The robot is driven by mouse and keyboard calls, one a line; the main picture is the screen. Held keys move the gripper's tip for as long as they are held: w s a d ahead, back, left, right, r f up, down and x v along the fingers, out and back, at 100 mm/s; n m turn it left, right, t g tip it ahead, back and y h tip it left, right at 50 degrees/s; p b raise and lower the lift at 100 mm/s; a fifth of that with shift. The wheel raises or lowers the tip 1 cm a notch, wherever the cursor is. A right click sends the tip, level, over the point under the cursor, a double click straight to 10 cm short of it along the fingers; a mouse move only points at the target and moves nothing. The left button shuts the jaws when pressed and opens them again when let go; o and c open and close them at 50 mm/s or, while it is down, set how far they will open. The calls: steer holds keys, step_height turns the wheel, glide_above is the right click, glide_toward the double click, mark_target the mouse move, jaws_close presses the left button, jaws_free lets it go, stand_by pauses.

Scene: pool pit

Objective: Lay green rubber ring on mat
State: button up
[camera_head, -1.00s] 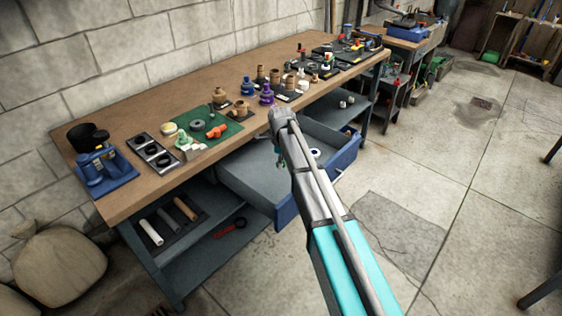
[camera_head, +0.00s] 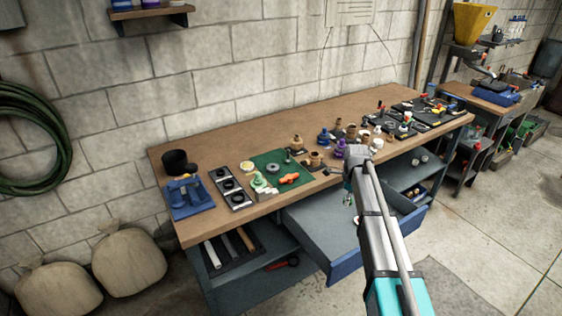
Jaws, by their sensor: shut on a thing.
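My gripper (camera_head: 348,200) hangs at the end of my arm, over the open drawer in front of the bench. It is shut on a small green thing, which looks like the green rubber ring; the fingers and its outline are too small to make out. A green mat (camera_head: 297,159) lies on the bench top, left of my gripper and apart from it. On the mat are a grey ring (camera_head: 273,168), an orange part (camera_head: 289,179) and other small parts. Pale green and white pieces (camera_head: 260,183) stand at its front left.
The open drawer (camera_head: 344,268) juts out from the bench (camera_head: 225,146). A blue tool (camera_head: 188,196) and a tray of black rings (camera_head: 229,187) stand left of the mat. Purple, blue and brown fittings crowd its right. The bench's back strip is clear.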

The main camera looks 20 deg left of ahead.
step_height(320, 180, up, 15)
steer(key=p, duration=1.3)
steer(key=shift+p, duration=0.35)
steer(key=shift+f, duration=0.1)
